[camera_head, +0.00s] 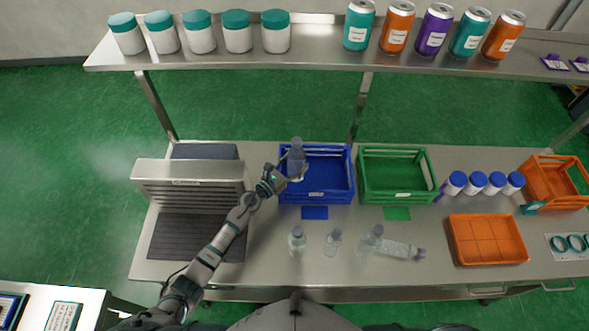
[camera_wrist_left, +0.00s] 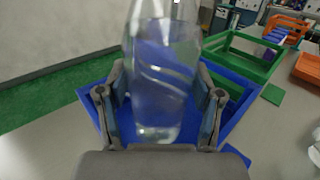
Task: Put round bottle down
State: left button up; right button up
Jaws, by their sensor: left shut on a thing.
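A clear round bottle (camera_head: 296,160) with a dark cap is upright at the left side of the blue crate (camera_head: 330,198) in the head view. My left gripper (camera_head: 290,172) is shut on it from the left. In the left wrist view the bottle (camera_wrist_left: 163,70) stands between the two fingers of the gripper (camera_wrist_left: 162,112), with the blue crate (camera_wrist_left: 238,120) behind and below it. Whether the bottle's base touches the crate floor cannot be told. My right gripper is not in view.
Several clear bottles stand or lie on the table, such as one bottle (camera_head: 297,242) in front of the crate. A green crate (camera_head: 398,197) stands to the right, then white jars (camera_head: 476,184) and an orange tray (camera_head: 488,240). A shelf (camera_head: 320,58) runs above.

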aim_at(291, 173)
pick_arm(q)
jog(key=d+f, duration=0.2)
jog(key=d, duration=0.1)
jog(key=shift+w, duration=0.4)
jog(key=shift+s+r, duration=0.1)
jog(key=shift+s+a+b, duration=0.1)
jog(key=shift+a+b, duration=0.2)
jog(key=shift+b, duration=0.1)
jog(key=shift+a, duration=0.35)
jog(key=shift+a+f+b, duration=0.45)
jog(key=shift+a+f, duration=0.15)
jog(key=shift+s+d, duration=0.1)
jog(key=o, duration=1.5)
jog(key=shift+s+d+f, duration=0.1)
jog(key=shift+d, duration=0.15)
jog(key=shift+o, duration=0.8)
jog(key=shift+d, duration=0.2)
jog(key=shift+s+d+f, duration=0.1)
jog(key=shift+d+f, duration=0.05)
jog(key=shift+d, duration=0.05)
jog(key=shift+s+a+r+p, duration=0.15)
jog(key=shift+a+r+p, duration=0.35)
jog(key=shift+p, duration=0.25)
jog(key=b+v, duration=0.1)
jog(key=v, duration=1)
jog(key=shift+r, duration=0.4)
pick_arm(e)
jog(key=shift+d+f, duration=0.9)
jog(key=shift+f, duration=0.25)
